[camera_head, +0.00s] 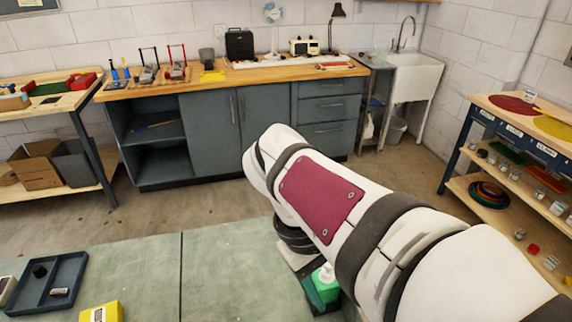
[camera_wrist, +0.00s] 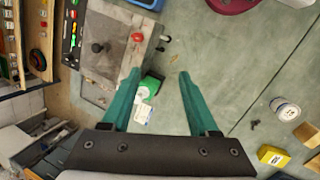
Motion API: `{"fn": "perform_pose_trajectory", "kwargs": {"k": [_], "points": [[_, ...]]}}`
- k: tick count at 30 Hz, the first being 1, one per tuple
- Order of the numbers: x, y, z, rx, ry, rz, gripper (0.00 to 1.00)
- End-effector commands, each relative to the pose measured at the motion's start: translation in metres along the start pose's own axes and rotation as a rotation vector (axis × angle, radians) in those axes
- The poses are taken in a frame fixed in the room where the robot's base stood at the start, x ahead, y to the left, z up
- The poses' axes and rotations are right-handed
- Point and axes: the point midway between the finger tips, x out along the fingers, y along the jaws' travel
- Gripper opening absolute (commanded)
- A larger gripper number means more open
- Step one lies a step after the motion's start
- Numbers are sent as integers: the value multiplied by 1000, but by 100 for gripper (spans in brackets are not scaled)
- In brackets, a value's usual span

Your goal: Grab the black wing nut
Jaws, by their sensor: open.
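A small dark piece (camera_wrist: 255,123) lies on the green bench top at the right of the wrist view. It may be the black wing nut, but it is too small to be sure of its shape. My gripper (camera_wrist: 159,75) has two teal fingers, spread apart with nothing held between them. The small dark piece is well to the right of the fingers and apart from them. In the head view my arm hides the gripper, and I cannot make out the wing nut there.
A green and white item (camera_wrist: 148,88) shows behind the left finger. Near the dark piece are a can (camera_wrist: 285,109) and a yellow box (camera_wrist: 272,155). A dark tray (camera_head: 66,300) lies at the head view's lower left. The bench middle (camera_head: 150,265) is clear.

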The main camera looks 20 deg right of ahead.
Motion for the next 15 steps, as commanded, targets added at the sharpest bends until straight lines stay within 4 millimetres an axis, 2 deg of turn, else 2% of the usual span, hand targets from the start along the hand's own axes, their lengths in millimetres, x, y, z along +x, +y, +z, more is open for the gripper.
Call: {"fn": "perform_pose_trajectory", "kwargs": {"k": [4,6,8,9,14,15], "points": [[-2,44,-73,-422,-98,253,60],[-3,61,-113,-636,-169,379,60],[-3,71,-149,-816,-241,484,60],[-3,75,-173,-931,-297,553,60],[-1,72,-266,-1356,-566,807,60],[28,64,-274,-1387,-592,814,60]]}}
